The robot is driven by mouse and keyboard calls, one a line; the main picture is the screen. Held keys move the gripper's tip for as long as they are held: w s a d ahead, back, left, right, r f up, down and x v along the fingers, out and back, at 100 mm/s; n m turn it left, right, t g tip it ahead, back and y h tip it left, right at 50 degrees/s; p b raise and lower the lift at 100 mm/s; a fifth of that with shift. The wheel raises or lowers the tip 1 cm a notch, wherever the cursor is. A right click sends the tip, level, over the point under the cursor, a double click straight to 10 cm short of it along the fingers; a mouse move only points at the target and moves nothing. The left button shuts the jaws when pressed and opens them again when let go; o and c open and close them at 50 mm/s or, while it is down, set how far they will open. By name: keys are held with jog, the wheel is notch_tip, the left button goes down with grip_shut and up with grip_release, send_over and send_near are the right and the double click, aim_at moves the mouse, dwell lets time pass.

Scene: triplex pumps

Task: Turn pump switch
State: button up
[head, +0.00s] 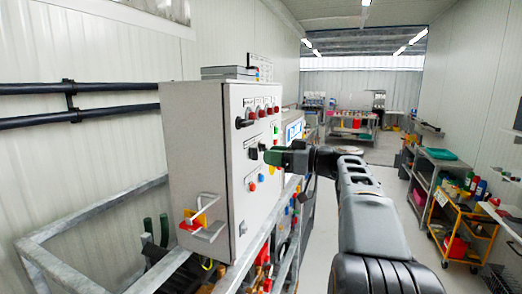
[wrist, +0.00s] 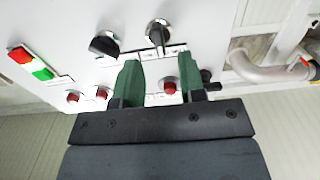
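A grey control cabinet (head: 205,125) stands at the left in the head view, with knobs and lamps on its white front panel (head: 236,205). A black rotary switch (head: 253,153) shows on the panel just left of my gripper (head: 275,157). In the wrist view, my gripper (wrist: 160,64) has its two green fingers spread apart. Nothing is held between them; a red round button or lamp (wrist: 168,87) shows in the gap. Two black rotary switches (wrist: 104,43) (wrist: 158,35) lie beyond the fingertips. The labels are too small to tell which is the pump switch.
A red-and-yellow switch with a metal guard (head: 200,222) sticks out of the cabinet's near side. A galvanized frame rail (head: 95,212) runs around the cabinet. An orange cart (head: 468,222) stands at the right. The floor aisle between is free.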

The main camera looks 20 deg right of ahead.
aim_at(255, 154)
jog(key=shift+p+x, duration=0.4)
jog(key=shift+x, duration=1.5)
jog(key=shift+c, duration=0.4)
grip_shut()
